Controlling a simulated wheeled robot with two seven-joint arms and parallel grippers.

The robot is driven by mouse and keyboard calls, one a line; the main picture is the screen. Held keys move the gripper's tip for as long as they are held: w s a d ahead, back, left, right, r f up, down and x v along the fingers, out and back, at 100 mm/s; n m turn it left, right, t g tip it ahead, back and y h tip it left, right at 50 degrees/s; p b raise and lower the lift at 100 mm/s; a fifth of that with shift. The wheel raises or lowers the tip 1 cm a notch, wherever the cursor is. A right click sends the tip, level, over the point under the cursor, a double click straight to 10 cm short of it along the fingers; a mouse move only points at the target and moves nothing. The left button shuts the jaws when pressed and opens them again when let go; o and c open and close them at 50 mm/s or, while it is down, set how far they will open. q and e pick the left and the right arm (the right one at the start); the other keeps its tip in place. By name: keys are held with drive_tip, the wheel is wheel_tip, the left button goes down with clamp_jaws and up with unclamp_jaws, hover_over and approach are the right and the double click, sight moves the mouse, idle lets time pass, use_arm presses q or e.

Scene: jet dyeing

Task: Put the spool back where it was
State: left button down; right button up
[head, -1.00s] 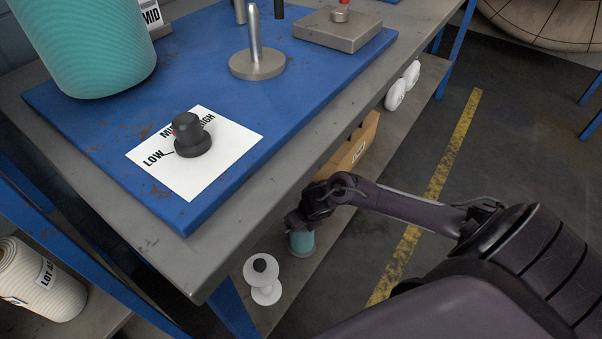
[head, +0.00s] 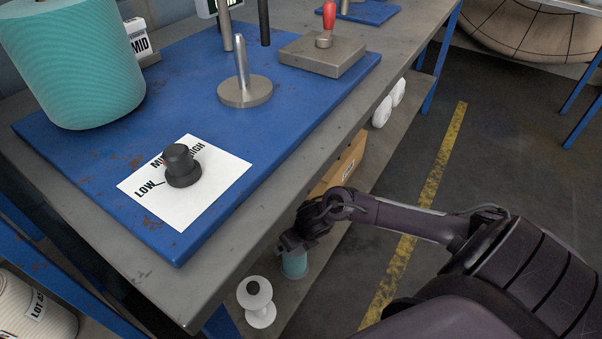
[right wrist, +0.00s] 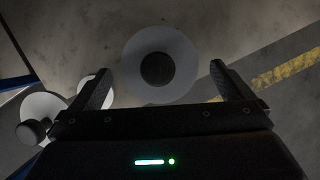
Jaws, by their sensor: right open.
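A small teal spool (head: 295,264) stands low beside the workbench, partly hidden under my right gripper (head: 297,245). In the right wrist view, a round grey spool end (right wrist: 180,85) with a dark centre lies between and just beyond the open fingers of my right gripper (right wrist: 157,70). The fingers look apart from it. A white spool (head: 259,308) with a dark centre stands close by on the left; white discs also show at the left of the right wrist view (right wrist: 42,105). My left gripper is out of view.
The bench edge (head: 235,265) runs close above the gripper. On its blue board (head: 120,145) are a large teal yarn package (head: 75,65), a dark knob (head: 180,165) and a metal post on a round base (head: 243,92). A cardboard box (head: 345,165) sits on the lower shelf.

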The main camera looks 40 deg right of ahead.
drive_tip(key=p+v, duration=0.1)
drive_tip(key=v, duration=0.5)
drive_tip(key=shift+s+r+p, duration=0.15)
drive_tip(key=shift+r+p, duration=0.2)
drive_tip(key=shift+s+a+r, duration=0.1)
drive_tip(key=shift+a+r, duration=0.05)
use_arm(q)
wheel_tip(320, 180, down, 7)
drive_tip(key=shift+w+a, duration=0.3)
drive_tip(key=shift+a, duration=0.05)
use_arm(e)
drive_tip(key=s+a+f+m+g, duration=0.1)
drive_tip(key=s+a+f+m, duration=0.4)
drive_tip(key=m, duration=1.1)
drive_tip(key=s+a+f+m+g, duration=0.2)
drive_tip(key=s+a+f+m, duration=0.3)
drive_tip(key=s+a+m, duration=0.4)
drive_tip(key=m, duration=0.7)
drive_tip(key=shift+s+f+m+y, duration=0.2)
drive_tip(key=shift+s+m+y, duration=0.1)
drive_tip(key=shift+y, duration=0.1)
drive_tip(key=shift+w, duration=0.1)
